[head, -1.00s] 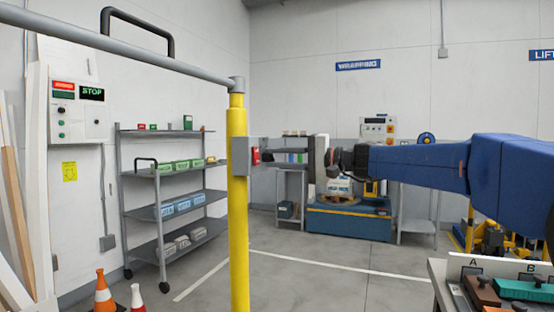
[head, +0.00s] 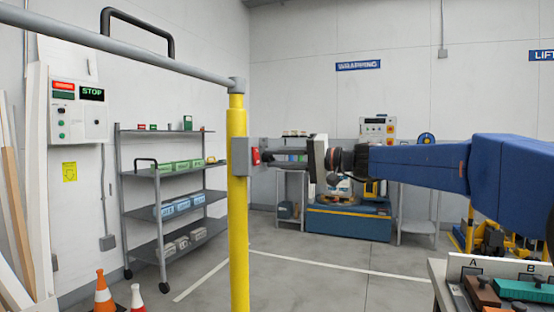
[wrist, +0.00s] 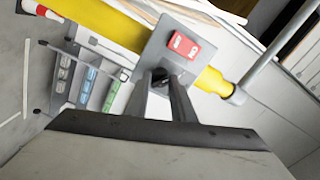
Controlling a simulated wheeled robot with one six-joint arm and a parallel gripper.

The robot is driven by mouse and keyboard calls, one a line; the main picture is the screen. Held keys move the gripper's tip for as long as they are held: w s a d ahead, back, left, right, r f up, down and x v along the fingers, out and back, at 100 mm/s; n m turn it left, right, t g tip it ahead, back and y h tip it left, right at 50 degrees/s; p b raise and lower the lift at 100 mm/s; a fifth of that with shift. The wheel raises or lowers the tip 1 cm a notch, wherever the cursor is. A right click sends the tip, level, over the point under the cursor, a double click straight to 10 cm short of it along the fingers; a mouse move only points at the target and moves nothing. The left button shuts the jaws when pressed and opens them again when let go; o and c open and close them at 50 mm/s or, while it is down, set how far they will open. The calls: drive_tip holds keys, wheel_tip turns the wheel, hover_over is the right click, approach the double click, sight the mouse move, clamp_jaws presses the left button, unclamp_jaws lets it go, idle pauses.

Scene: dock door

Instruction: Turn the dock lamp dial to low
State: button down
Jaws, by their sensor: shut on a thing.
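The dock lamp's grey box (head: 241,157) is fixed to the yellow post in the head view. In the wrist view its grey plate (wrist: 152,47) carries a red block with white lettering (wrist: 181,45), too small to read surely. Just below that block, a dark dial (wrist: 160,75) shows between the fingertips, mostly hidden by them. My gripper (head: 270,155) reaches the box from the right and is shut on the dial; its two fingers (wrist: 163,82) straddle it in the wrist view. The dial's pointer and setting cannot be made out.
The yellow post (head: 238,230) carries a grey rail (head: 130,55) running to the upper left. A shelf cart (head: 172,205) stands behind it, with traffic cones (head: 104,295) at the lower left. A bench with colored blocks (head: 525,291) is at the lower right.

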drive_tip(key=c, duration=1.5)
unclamp_jaws()
drive_tip(key=shift+f, duration=0.1)
drive_tip(key=v, duration=1.7)
drive_tip(key=shift+s+d, duration=0.1)
drive_tip(key=shift+d, duration=0.1)
